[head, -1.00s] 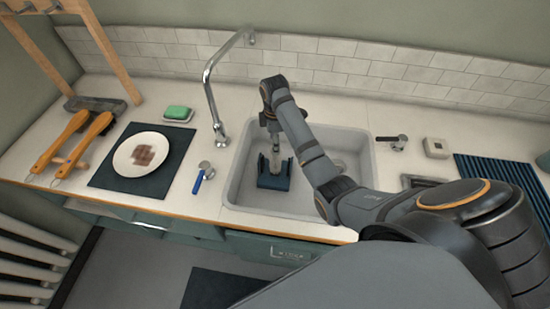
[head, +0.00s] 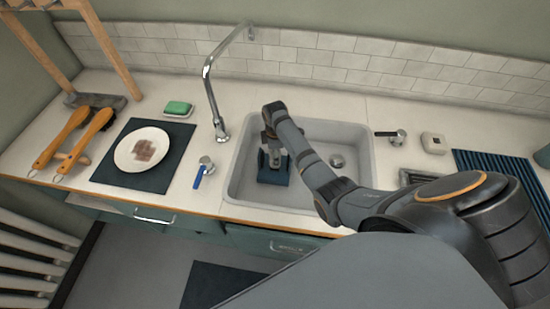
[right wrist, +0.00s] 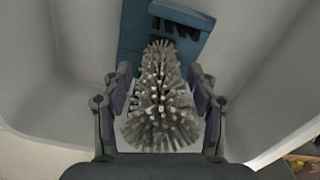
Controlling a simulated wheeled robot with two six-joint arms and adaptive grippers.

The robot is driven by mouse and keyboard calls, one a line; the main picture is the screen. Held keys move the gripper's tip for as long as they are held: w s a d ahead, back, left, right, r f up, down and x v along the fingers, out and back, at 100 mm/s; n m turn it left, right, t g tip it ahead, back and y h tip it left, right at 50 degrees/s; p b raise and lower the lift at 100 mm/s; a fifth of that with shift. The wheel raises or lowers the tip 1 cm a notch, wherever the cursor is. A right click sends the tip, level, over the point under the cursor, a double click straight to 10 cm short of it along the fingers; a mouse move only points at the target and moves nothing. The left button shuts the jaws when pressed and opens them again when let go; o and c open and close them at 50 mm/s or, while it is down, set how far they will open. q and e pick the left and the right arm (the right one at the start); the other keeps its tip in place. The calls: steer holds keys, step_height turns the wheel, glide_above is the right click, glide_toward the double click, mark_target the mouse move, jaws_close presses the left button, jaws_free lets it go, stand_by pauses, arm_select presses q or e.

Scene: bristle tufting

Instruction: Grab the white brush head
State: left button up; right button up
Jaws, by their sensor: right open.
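The white brush head (right wrist: 158,100) shows in the right wrist view as a bristly light-grey oval, upright in front of a blue holder (right wrist: 135,45). My right gripper (right wrist: 160,95) is open, with one finger on each side of the bristles. I cannot tell whether the fingers touch them. In the head view the right gripper (head: 270,145) reaches down over the blue holder (head: 272,172) in the sink, and my arm hides most of the brush head there. My left gripper is not in view.
The sink (head: 240,190) has walls close around the right gripper. A tall faucet (head: 212,95) stands at its left. A plate (head: 142,150) on a dark mat, a green sponge (head: 178,107) and wooden-handled brushes (head: 85,140) are further left. A blue-handled tool (head: 203,172) lies near the sink.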

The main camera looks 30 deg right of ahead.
jaws_close()
steer(key=shift+r, duration=0.15)
steer(key=shift+r, duration=0.3)
steer(key=s+a+r+p, duration=0.2)
steer(key=s+a+r, duration=0.5)
steer(key=s+r, duration=0.5)
steer(key=shift+p, duration=0.35)
